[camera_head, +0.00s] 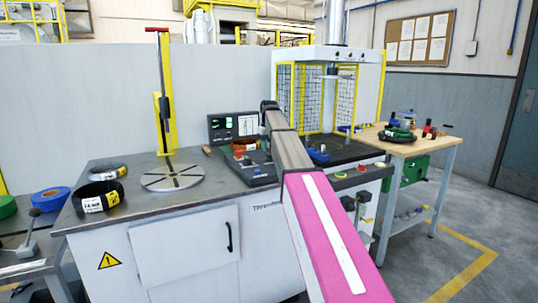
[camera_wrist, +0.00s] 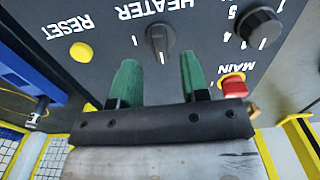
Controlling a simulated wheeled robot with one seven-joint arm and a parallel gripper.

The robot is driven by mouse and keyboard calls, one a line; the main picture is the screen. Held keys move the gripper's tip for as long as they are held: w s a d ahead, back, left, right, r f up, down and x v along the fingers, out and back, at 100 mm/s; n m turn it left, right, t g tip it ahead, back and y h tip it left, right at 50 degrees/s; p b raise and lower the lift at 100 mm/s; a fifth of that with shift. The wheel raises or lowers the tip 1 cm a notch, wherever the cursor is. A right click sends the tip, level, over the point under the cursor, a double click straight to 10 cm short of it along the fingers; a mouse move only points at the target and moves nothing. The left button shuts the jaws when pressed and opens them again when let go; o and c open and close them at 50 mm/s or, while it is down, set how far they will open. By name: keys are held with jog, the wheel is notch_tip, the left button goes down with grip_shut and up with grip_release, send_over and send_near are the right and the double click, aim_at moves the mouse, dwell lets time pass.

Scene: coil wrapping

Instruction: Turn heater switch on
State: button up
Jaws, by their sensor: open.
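The heater switch (camera_wrist: 158,38) is a dark grey rotary knob beside the HEATER label on a dark panel (camera_wrist: 110,25), whose lettering appears upside down in the wrist view. My gripper (camera_wrist: 157,62) has two green fingers standing apart, with their tips just short of the knob, one toward each side of it. Nothing is between the fingers. A small white mark shows at the knob's near end; I cannot tell its on or off setting. In the head view my arm hides the gripper and the heater switch.
A yellow reset button (camera_wrist: 80,52), a black numbered dial (camera_wrist: 258,27) and a red main switch (camera_wrist: 232,85) are around the knob. In the head view, a yellow mesh guard (camera_head: 305,98) stands beyond my arm, and wrapped coils (camera_head: 98,197) lie on the left bench.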

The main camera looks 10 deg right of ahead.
aim_at(269, 154)
jog(key=shift+f, duration=1.85)
grip_shut()
